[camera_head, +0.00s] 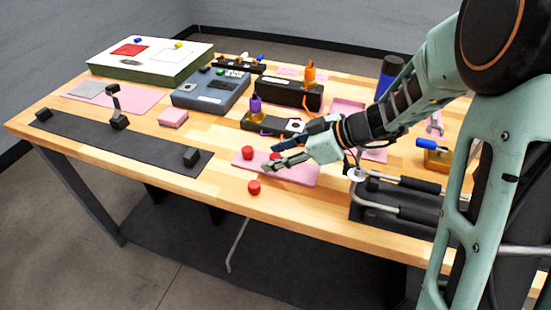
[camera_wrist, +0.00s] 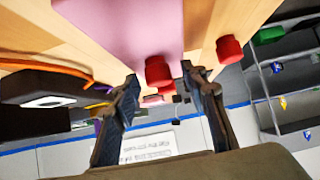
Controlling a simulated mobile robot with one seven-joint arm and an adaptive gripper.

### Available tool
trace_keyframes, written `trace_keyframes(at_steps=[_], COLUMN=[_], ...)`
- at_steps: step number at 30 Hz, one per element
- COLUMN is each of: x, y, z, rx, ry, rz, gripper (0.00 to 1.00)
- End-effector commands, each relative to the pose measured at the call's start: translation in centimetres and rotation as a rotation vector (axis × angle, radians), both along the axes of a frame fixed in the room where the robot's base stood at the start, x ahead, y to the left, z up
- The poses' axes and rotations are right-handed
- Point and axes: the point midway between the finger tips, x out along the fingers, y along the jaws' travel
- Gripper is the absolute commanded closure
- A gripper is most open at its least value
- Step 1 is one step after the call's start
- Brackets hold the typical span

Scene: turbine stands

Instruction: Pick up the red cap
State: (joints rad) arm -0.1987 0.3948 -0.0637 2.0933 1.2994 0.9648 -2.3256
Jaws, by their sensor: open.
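Red caps show in both views. In the head view, one red cap (camera_head: 247,152) stands on the pink mat (camera_head: 300,174), left of my gripper (camera_head: 268,159). A second red cap (camera_head: 275,156) is partly hidden at my fingers. A third red cap (camera_head: 254,187) stands on bare wood near the front edge. My gripper is open above the mat. In the wrist view, a red cap (camera_wrist: 158,70) appears between the fingertips (camera_wrist: 160,76), beyond them, with no clear contact. Another red cap (camera_wrist: 229,49) is right of the fingers. More red shows partly hidden below the nearer cap.
A black box with an orange bottle (camera_head: 309,72) and a black holder with a purple-topped bottle (camera_head: 256,107) stand behind the mat. A black frame with rods (camera_head: 395,205) is at right. A dark strip (camera_head: 110,142) lies at left. Bare wood surrounds the front cap.

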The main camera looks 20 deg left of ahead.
Motion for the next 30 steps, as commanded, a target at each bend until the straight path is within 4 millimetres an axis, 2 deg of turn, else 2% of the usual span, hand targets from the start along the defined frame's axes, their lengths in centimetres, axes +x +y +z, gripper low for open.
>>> trace_keyframes(at_steps=[9,18,30], x=[0.05,0.05,0.21], y=[0.43,0.42,0.50], z=[-0.33,-0.31,0.26], rx=[0.000,0.000,0.001], ry=[-0.001,-0.001,-0.002], rz=[0.000,-0.001,-0.001], gripper=[0.61,0.93,0.94])
